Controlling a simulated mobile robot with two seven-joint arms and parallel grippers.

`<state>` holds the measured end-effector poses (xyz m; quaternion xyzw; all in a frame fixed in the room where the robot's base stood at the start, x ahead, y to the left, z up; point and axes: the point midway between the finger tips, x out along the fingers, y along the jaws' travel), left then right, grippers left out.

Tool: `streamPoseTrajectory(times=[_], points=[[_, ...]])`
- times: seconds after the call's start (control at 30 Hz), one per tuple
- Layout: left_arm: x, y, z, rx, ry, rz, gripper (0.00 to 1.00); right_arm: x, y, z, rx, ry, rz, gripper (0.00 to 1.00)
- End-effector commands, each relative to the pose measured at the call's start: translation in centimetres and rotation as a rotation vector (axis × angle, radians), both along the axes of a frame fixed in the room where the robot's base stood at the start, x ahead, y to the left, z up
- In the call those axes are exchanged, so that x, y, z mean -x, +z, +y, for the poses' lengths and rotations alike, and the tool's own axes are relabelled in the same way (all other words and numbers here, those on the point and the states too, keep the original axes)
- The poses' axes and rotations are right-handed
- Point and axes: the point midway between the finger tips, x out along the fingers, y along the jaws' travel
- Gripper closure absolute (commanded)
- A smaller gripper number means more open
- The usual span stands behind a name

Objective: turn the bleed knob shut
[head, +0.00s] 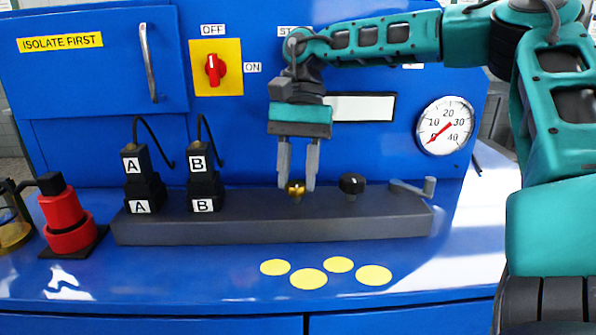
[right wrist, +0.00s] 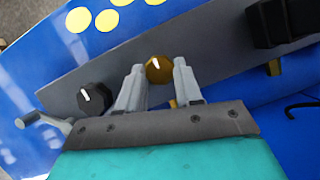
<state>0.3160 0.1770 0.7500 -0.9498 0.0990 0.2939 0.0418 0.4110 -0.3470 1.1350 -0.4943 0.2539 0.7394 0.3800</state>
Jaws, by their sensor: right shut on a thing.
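A small brass knob (head: 295,187) stands on the grey block (head: 370,226) on the blue bench. It shows no readable label; a short pale mark is on its top in the right wrist view (right wrist: 158,69). My right gripper (head: 298,184) points down from above, with one finger on each side of the brass knob. It is shut on this knob. A black knob (head: 351,184) with a white mark stands just to the right, clear of the fingers. The gauge (head: 445,126) has a red needle pointing to the lower left, near 0. My left gripper is not in view.
A grey crank handle (head: 412,189) is at the block's right end. Black plugs A (head: 143,180) and B (head: 203,180) stand on its left. A red switch (head: 214,69) points up at OFF. A red device (head: 65,217) stands far left. Yellow discs (head: 309,279) lie in front.

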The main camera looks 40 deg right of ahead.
Motion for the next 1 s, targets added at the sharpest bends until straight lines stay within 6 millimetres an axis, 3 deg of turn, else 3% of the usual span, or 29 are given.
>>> streamPoseTrajectory(times=[0.33, 0.37, 0.6, 1.0], points=[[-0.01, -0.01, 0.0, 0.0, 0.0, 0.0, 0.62, 0.04, -0.11, 0.01, 0.001, 0.005, 0.002, 0.96], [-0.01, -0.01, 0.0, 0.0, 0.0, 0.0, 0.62, 0.05, -0.1, 0.02, 0.001, 0.005, 0.002, 0.62], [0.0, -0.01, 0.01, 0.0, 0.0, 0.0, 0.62, 0.03, -0.07, 0.0, 0.0, 0.004, 0.001, 0.4], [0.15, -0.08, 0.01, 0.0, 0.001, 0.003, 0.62, 0.0, 0.11, 0.0, 0.0, 0.002, -0.001, 0.4]])
